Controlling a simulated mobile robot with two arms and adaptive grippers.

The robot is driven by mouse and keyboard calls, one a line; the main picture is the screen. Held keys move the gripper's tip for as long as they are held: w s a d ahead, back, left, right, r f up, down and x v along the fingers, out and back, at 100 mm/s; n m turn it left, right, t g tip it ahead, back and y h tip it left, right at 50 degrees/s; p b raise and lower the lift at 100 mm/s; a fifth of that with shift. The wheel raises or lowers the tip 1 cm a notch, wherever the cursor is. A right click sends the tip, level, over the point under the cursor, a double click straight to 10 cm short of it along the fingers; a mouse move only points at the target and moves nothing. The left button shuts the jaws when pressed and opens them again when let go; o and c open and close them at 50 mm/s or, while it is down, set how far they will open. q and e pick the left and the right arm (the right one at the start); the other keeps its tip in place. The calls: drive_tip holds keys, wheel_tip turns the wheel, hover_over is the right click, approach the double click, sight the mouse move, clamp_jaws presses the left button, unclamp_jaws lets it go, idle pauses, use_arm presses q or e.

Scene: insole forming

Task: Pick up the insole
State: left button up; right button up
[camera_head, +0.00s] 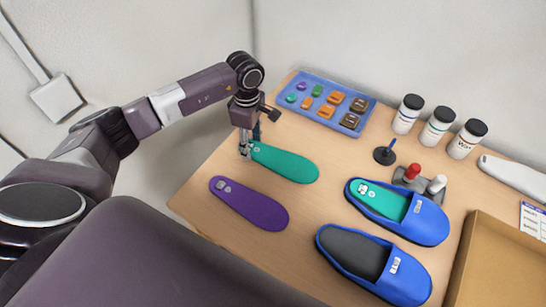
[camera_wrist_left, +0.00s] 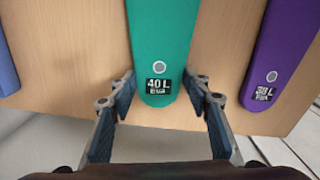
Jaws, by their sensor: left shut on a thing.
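A teal insole (camera_head: 285,163) lies on the wooden table near its left edge, and its labelled end, marked 40 L, shows in the left wrist view (camera_wrist_left: 162,40). My left gripper (camera_head: 246,151) is over that end, with one finger on each side of it. It is shut on the teal insole, as the left wrist view also shows (camera_wrist_left: 160,88). A purple insole (camera_head: 250,204), marked 38 L, lies beside it toward the table's front; it also shows in the left wrist view (camera_wrist_left: 285,45). My right gripper is not in view.
Two blue shoes stand at the right, one (camera_head: 427,222) with a teal insole inside and one (camera_head: 408,281) dark inside. A blue tray (camera_head: 287,102) with small coloured pieces, several jars (camera_head: 437,128), a small stand (camera_head: 385,155) and a cardboard box (camera_head: 500,250) are around. The table's middle is clear.

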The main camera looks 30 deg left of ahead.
use_arm(q)
drive_tip(key=shift+r, duration=0.15)
wheel_tip(320, 180, up, 12)
drive_tip(key=b, duration=0.3)
wheel_tip(320, 180, up, 7)
drive_tip(key=shift+f+b, duration=0.1)
drive_tip(key=shift+b, duration=0.2)
drive_tip(key=shift+r, duration=0.5)
wheel_tip(320, 180, up, 3)
drive_tip(key=p, duration=0.7)
drive_tip(key=shift+p, duration=0.35)
